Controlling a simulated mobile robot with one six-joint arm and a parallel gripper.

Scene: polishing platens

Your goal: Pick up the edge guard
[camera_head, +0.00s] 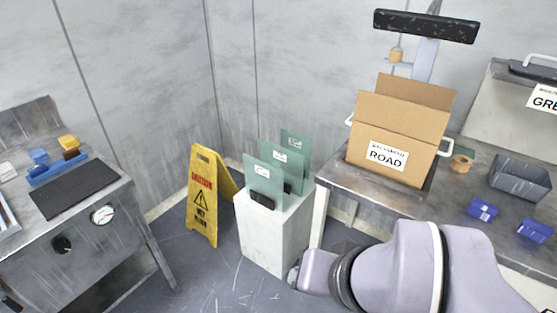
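A small black piece (262,200), which may be the edge guard, sits at the lower edge of the front green glass-like panel (265,176). The panel stands upright on a white pedestal (270,240), with more green panels behind it. I cannot tell whether the black piece is clipped on the panel or only lies against it. My lavender arm reaches in from the lower right, its visible end in front of the pedestal's lower right side. My gripper's fingers cannot be made out, so what they hold is hidden.
A yellow caution sign (203,205) stands on the floor left of the pedestal. A grey bench (105,190) is at left. A right-hand bench (340,178) carries an open cardboard box (400,130), a grey bin (520,178) and small blue boxes (483,209). Floor between is clear.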

